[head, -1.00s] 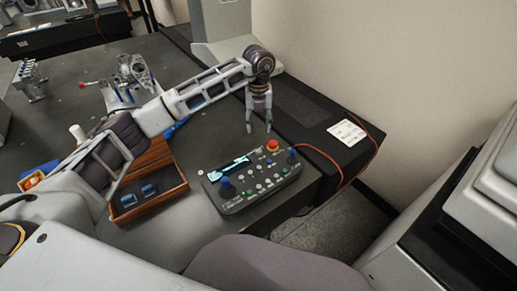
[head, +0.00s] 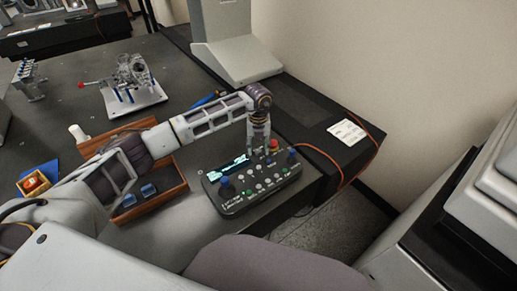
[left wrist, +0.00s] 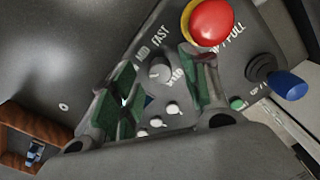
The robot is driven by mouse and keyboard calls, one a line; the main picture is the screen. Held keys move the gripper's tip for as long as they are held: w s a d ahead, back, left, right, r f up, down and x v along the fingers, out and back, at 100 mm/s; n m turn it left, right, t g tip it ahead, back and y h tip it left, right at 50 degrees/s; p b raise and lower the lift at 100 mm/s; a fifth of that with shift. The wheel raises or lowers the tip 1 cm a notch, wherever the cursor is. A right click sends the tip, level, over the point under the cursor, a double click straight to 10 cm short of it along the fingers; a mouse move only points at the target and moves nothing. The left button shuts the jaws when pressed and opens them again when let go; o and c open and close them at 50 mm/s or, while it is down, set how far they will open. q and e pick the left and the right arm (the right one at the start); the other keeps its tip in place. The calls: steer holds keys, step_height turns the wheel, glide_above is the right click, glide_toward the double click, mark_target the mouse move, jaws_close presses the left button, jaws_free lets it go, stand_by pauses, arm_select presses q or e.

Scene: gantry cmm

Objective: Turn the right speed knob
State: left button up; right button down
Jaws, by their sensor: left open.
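A dark control box (head: 236,206) with buttons, a lit screen, blue joysticks and a red button lies on the dark table. In the left wrist view, a small grey round knob (left wrist: 160,71) sits beside printing that reads "MID" and "FAST". My left gripper (head: 259,151) points down over the box's far right part, close to the red button. In the left wrist view the green-padded fingers of my left gripper (left wrist: 162,88) are apart and empty, one on each side of the knob in the picture. I cannot tell whether they touch it. My right gripper is not in view.
A red mushroom button (left wrist: 211,22) and a blue joystick (left wrist: 287,85) stand close to the fingers. A wooden tray (head: 160,200) with blue pieces lies left of the box. A metal part stands on a white plate (head: 135,105).

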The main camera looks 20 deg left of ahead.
arm_select(q)
steer(key=shift+f, duration=0.6)
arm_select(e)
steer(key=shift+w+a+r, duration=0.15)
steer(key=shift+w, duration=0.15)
arm_select(q)
steer(key=shift+c, duration=0.2)
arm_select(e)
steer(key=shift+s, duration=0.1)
arm_select(q)
jaws_close()
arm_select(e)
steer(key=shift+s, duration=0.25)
